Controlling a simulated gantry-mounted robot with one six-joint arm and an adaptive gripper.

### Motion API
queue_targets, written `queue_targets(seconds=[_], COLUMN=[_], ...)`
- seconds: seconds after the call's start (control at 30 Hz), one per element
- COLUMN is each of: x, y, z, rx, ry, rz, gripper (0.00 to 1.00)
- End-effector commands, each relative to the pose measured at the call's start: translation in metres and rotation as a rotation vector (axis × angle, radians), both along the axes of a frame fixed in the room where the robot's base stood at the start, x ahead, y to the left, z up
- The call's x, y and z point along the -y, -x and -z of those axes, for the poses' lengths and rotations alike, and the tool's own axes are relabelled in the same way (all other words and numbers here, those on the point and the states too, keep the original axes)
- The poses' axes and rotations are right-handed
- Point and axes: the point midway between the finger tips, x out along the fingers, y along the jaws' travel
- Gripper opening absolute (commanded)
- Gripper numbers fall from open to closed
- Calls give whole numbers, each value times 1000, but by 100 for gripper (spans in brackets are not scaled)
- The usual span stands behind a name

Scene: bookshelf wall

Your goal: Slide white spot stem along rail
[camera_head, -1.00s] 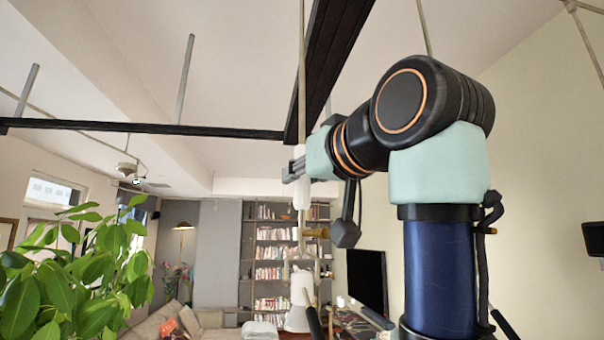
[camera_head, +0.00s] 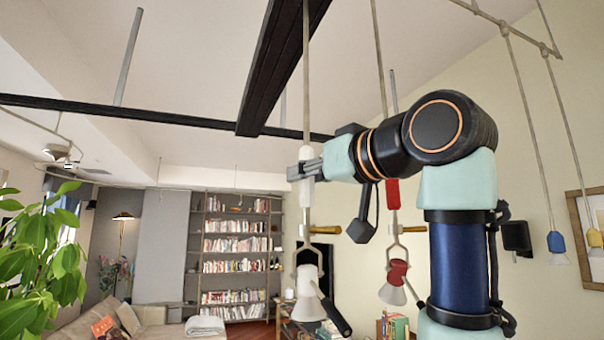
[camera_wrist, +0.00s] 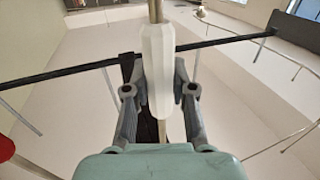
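The white spot's thin stem (camera_head: 306,95) hangs from above, and its upper end is out of the picture. It carries a white grip sleeve (camera_head: 306,195), a fork and a white lamp head (camera_head: 309,290). My gripper (camera_head: 308,172) reaches the sleeve from the right. In the wrist view my gripper (camera_wrist: 160,88) has one finger on each side of the white sleeve (camera_wrist: 158,70), closed against it. A pale thin rail (camera_head: 510,27) shows at the upper right. The part of the rail above the white stem is not in view.
A red spot (camera_head: 397,275) hangs just right of the white one, partly behind my arm. A blue spot (camera_head: 557,245) and a yellow spot (camera_head: 595,240) hang farther right. A black beam (camera_head: 280,65) crosses overhead. A plant (camera_head: 40,250) stands at left.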

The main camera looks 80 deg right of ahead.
Motion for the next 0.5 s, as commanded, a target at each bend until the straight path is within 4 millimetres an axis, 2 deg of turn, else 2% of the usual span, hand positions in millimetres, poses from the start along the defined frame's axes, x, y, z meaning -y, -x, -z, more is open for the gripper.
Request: queue_targets(seconds=[0.03,0.13,0.4,0.5], x=[0,0,-1,-5], y=[0,0,0,6], z=[0,0,0,-1], rx=[0,0,0,0], ry=[0,0,0,1], rz=[0,0,0,0], gripper=[35,50,50,50])
